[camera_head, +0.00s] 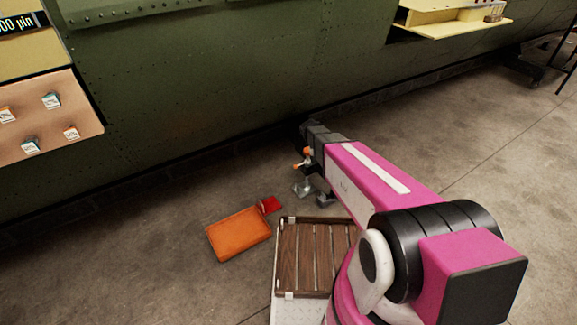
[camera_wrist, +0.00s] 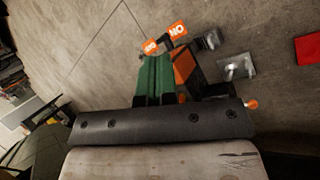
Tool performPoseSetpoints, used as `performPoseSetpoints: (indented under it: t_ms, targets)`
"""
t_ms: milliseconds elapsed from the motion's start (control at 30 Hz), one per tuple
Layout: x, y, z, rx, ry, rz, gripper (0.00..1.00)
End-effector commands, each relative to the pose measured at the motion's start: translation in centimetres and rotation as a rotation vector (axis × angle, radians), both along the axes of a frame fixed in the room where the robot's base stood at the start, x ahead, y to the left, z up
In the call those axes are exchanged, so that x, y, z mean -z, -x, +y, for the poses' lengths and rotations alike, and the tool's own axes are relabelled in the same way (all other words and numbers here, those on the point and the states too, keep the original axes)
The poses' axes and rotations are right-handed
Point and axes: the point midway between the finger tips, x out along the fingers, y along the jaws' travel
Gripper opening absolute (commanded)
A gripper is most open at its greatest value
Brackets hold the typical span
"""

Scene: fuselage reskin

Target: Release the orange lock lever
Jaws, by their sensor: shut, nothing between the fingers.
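In the head view, my gripper (camera_head: 318,132) is at the end of the pink arm, by the base of the green fuselage. Small orange knobs (camera_head: 297,166) show just beside and below it; I cannot tell which is the lock lever. In the wrist view, my dark gripper (camera_wrist: 155,99) is shut and empty. A green block (camera_wrist: 155,75) and an orange-and-black part (camera_wrist: 184,64) lie just beyond it, with orange tags, one reading "ON" (camera_wrist: 178,29). An orange ball (camera_wrist: 252,104) shows at the right end of the dark bar. Contact is unclear.
An orange case (camera_head: 238,234) with a red piece (camera_head: 270,204) lies on the floor. A brown slatted tray (camera_head: 281,255) is beside my arm. A metal stand foot (camera_wrist: 237,67) stands ahead. The fuselage (camera_head: 230,90) walls off the back.

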Motion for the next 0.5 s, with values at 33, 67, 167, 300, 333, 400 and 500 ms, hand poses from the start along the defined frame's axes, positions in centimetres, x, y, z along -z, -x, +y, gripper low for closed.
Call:
performPoseSetpoints:
  t_ms: [33,67,167,300,333,400,500]
  targets:
    - [2.8,-4.0,2.3,-0.021,0.084,0.016,0.00]
    - [3.9,-5.3,3.4,-0.030,0.137,0.021,0.00]
    - [7.5,-9.5,7.3,-0.063,0.320,0.020,0.00]
    - [12.4,-14.7,14.2,-0.110,0.574,-0.030,0.00]
    - [13.4,-15.7,15.8,-0.120,0.626,-0.048,0.00]
    - [15.6,-17.5,19.5,-0.143,0.738,-0.093,0.00]
    - [18.3,-19.2,24.3,-0.170,0.871,-0.164,0.00]
